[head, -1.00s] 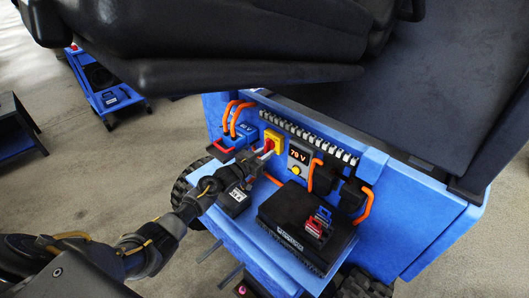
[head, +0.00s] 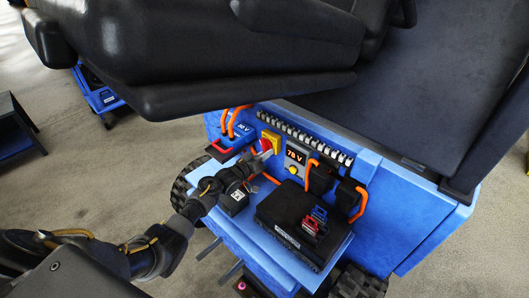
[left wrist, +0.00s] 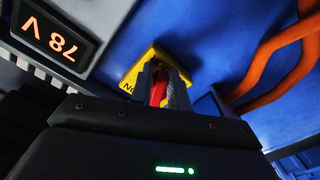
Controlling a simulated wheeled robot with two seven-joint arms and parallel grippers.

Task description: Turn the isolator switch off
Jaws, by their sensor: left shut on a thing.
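The isolator switch is a red handle (head: 265,145) on a yellow plate (head: 275,138), set in the blue front panel of the machine. In the left wrist view the red handle (left wrist: 158,90) sits between my left gripper's fingers (left wrist: 165,84), in front of the yellow plate (left wrist: 132,76). My left gripper (head: 264,154) is shut on the handle. The fingers hide part of the handle and most of the plate's lettering, so its exact angle is hard to tell. My right gripper is not in view.
A voltage display (head: 295,155) reading 78 V is right of the switch. Orange cables (head: 232,120) loop on both sides. A black unit (head: 300,222) with red and blue connectors lies on the blue shelf below. A dark seat (head: 190,50) overhangs the panel.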

